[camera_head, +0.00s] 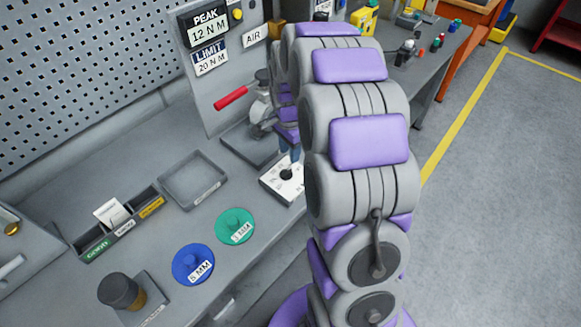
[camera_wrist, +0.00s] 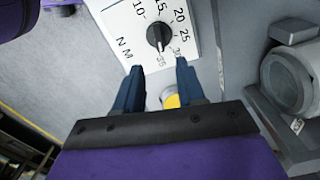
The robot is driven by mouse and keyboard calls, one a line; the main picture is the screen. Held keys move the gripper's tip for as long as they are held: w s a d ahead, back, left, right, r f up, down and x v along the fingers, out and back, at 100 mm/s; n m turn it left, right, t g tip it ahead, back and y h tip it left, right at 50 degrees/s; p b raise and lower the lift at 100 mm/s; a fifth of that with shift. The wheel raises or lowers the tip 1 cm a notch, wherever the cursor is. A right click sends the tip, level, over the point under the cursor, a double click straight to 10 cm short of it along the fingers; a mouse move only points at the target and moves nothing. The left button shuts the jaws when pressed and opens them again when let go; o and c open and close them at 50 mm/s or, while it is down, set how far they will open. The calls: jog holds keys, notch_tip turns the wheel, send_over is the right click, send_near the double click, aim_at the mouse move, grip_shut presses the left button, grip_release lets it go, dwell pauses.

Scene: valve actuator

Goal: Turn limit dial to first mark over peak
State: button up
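The limit dial is a black knob (camera_wrist: 159,37) on a white plate (camera_wrist: 124,22) marked 10, 15, 20, 25, 30, 35 and N M. A pale line shows on the knob, but I cannot tell surely which mark it points to. The dial (camera_head: 286,174) also shows in the head view, partly hidden by my arm. The sign board (camera_head: 209,42) reads PEAK 12 N M and LIMIT 20 N M. My gripper (camera_wrist: 159,82) is open, its two blue fingers apart and empty, near the plate's lower edge and short of the knob.
An empty grey tray (camera_head: 193,180), a green disc (camera_head: 235,226), a blue disc (camera_head: 193,264) and a card holder (camera_head: 120,222) lie on the bench to the left. A yellow round part (camera_wrist: 171,101) shows between my fingers.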

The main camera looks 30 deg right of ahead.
aim_at(287, 170)
jog(key=f, duration=0.1)
jog(key=a+f, duration=0.1)
jog(key=f, duration=0.1)
jog(key=a+f+b, duration=0.1)
jog(key=shift+s+a+f, duration=0.1)
jog(key=shift+a+f, duration=0.15)
jog(key=shift+f, duration=0.15)
jog(key=shift+d+f, duration=0.4)
jog(key=shift+f, duration=0.2)
jog(key=shift+d+f, duration=0.35)
jog(key=shift+f, duration=0.2)
jog(key=shift+d+f, duration=0.15)
jog(key=shift+d, duration=0.35)
jog(key=shift+a, duration=1)
jog(key=c, duration=0.3)
jog(key=shift+c, duration=1.4)
jog(key=shift+d, duration=0.5)
grip_shut()
